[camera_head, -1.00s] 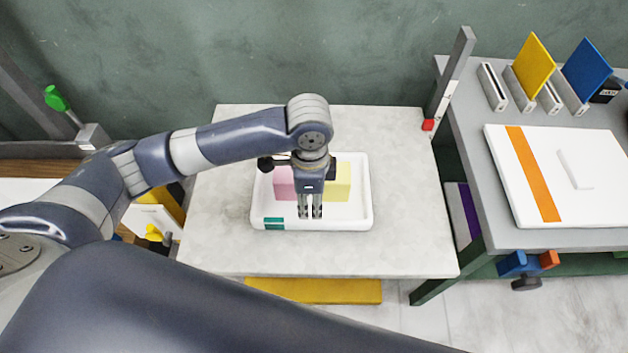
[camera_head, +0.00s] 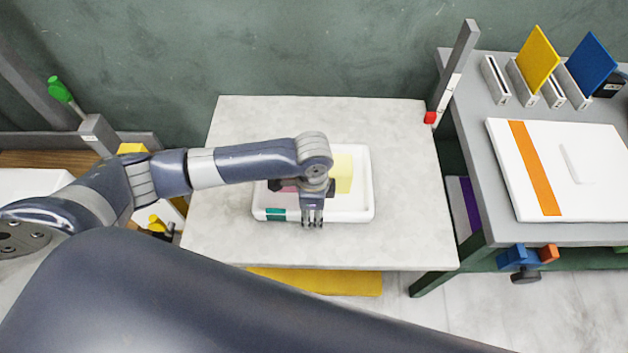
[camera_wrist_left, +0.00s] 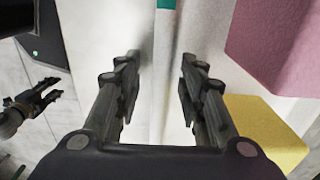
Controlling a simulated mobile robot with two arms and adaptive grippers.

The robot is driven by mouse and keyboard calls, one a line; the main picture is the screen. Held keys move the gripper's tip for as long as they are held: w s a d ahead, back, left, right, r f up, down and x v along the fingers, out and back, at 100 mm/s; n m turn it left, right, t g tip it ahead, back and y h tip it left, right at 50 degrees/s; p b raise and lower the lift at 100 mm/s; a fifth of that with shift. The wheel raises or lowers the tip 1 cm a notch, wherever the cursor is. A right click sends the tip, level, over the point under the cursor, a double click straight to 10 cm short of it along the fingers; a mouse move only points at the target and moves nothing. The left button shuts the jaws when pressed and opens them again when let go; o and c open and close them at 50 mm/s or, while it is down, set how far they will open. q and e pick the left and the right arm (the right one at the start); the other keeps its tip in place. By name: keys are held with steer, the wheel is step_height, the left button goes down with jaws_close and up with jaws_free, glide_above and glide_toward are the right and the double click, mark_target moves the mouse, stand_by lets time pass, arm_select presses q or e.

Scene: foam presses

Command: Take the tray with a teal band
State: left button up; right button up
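The white tray (camera_head: 362,205) sits on the pale tabletop, with a teal band (camera_head: 275,214) on its front wall at the left. It holds a yellow block (camera_head: 342,172) and a pink block (camera_wrist_left: 275,45), the pink one mostly hidden by my arm in the head view. My left gripper (camera_head: 312,220) points down at the tray's front wall. In the left wrist view its fingers (camera_wrist_left: 160,85) are apart, with the tray's rim running between them; I cannot tell whether either touches. My right gripper (camera_wrist_left: 50,92) shows at the wrist view's left edge, fingers apart and empty.
A grey bench at the right carries a white panel with an orange stripe (camera_head: 535,170), and yellow (camera_head: 537,60) and blue (camera_head: 587,65) plates in holders. The tabletop around the tray (camera_head: 410,190) is clear.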

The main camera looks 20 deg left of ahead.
arm_select(q)
jaws_close()
steer(key=shift+r, duration=0.15)
